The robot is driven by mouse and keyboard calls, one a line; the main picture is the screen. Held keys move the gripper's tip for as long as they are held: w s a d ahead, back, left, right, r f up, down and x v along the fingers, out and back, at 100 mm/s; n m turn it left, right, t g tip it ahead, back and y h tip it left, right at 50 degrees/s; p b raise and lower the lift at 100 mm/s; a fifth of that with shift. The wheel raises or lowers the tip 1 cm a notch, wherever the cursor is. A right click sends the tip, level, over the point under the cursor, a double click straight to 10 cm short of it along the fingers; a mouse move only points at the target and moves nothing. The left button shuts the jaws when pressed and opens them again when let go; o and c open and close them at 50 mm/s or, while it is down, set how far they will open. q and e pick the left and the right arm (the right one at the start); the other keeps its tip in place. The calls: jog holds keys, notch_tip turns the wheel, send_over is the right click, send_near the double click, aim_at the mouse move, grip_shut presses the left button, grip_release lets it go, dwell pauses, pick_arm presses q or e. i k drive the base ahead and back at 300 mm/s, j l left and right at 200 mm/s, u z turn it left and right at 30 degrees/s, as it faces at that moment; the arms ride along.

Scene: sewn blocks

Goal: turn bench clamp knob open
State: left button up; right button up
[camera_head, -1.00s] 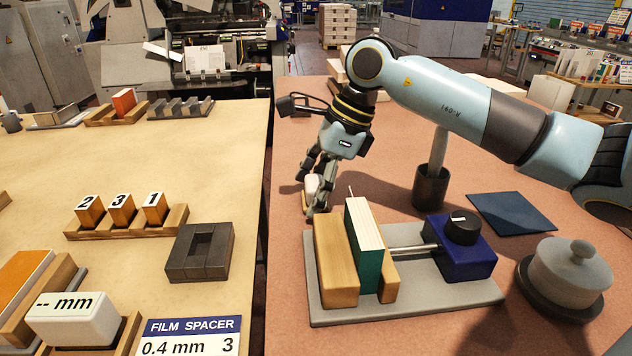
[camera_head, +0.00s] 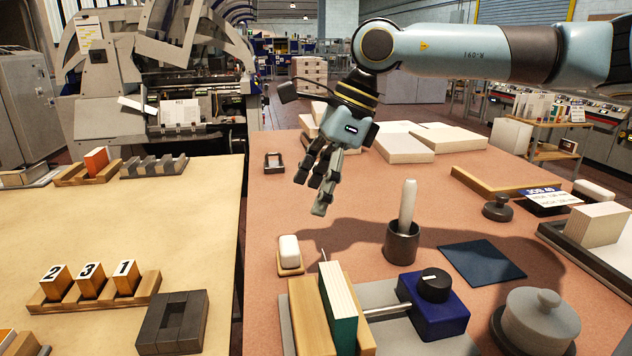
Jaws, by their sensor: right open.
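The bench clamp stands at the lower middle right on a grey base plate (camera_head: 396,335). Its blue block (camera_head: 440,316) carries a round black knob (camera_head: 433,286) with a white mark on top. A metal rod (camera_head: 388,312) runs from the blue block to two wooden jaws (camera_head: 312,318). A teal and white block (camera_head: 338,310) stands between the jaws. My right gripper (camera_head: 318,200) is open and empty above the pink bench, behind and left of the clamp, well apart from the knob. My left gripper is out of view.
A white piece on a small wooden holder (camera_head: 290,268) sits behind the jaws. A dark cup (camera_head: 401,245) holding a pale rod stands behind the knob. A blue mat (camera_head: 482,264) and a grey lidded pot (camera_head: 540,322) lie right. Numbered blocks (camera_head: 92,282) stand left.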

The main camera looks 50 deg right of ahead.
aim_at(434, 283)
jog(key=k+j, duration=0.35)
jog(key=j, duration=0.2)
jog(key=k+j, duration=0.35)
jog(key=j, duration=0.15)
jog(key=k+j, duration=0.35)
jog(key=j, duration=0.2)
